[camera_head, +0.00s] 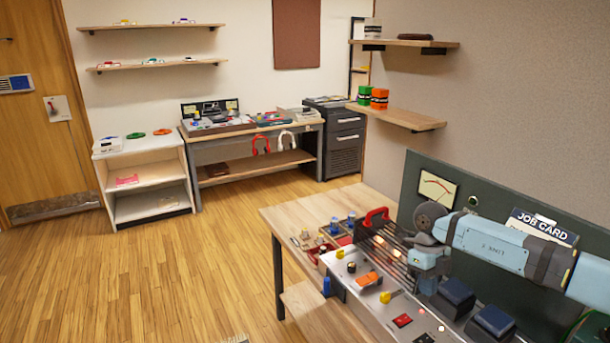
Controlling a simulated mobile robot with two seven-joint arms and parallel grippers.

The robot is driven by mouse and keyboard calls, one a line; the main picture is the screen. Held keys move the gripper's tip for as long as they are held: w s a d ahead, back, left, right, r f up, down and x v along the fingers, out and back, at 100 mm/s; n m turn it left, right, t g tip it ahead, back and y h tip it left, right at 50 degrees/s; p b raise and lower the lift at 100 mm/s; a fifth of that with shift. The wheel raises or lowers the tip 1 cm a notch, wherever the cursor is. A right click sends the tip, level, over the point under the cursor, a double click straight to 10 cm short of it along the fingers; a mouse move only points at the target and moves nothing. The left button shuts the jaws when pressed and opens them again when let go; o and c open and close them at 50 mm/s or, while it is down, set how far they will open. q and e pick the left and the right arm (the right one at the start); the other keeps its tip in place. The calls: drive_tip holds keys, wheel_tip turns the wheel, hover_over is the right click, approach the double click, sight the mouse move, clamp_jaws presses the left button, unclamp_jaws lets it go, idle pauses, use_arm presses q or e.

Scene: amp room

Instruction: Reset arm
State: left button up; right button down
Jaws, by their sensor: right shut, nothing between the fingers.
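My right arm (500,249), pale blue with grey joints, reaches in from the right edge over the equipment bench. Its dark round wrist joint (431,217) is at the arm's left end. My right gripper (427,268) is below that joint, shut and empty, low over the metal panel. Its fingertips are small and hard to make out against the equipment. My left gripper and left arm are not in view.
The bench (300,213) carries a metal control panel (385,313), a red-handled part (376,218) and dark blue blocks (457,294). A green backboard (418,180) stands behind. A wooden shelf (408,118) juts from the wall. The wood floor (140,275) at left is clear.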

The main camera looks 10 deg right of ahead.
drive_tip(key=s+a+f+y+p, duration=0.15)
drive_tip(key=s+a+y, duration=0.3)
drive_tip(key=a, duration=0.65)
drive_tip(key=s+a+f+y+p, duration=0.1)
drive_tip(key=s+a+f+y, duration=0.3)
drive_tip(key=a, duration=0.6)
drive_tip(key=s+a+r+m+t+y+p, duration=0.3)
drive_tip(key=s+a+r+m+t+y, duration=0.35)
drive_tip(key=a+m+y, duration=0.35)
drive_tip(key=s+d+f+m+t+h+p, duration=0.2)
drive_tip(key=s+d+f+m+t+h, duration=0.2)
drive_tip(key=m, duration=1)
drive_tip(key=s+d+f+m+t+h+p, duration=0.3)
drive_tip(key=s+d+f+m+h, duration=0.4)
drive_tip(key=s+d+m+h, duration=0.4)
drive_tip(key=m, duration=0.2)
drive_tip(key=shift+s+f+m+t, duration=0.35)
drive_tip(key=shift+f+m, duration=0.05)
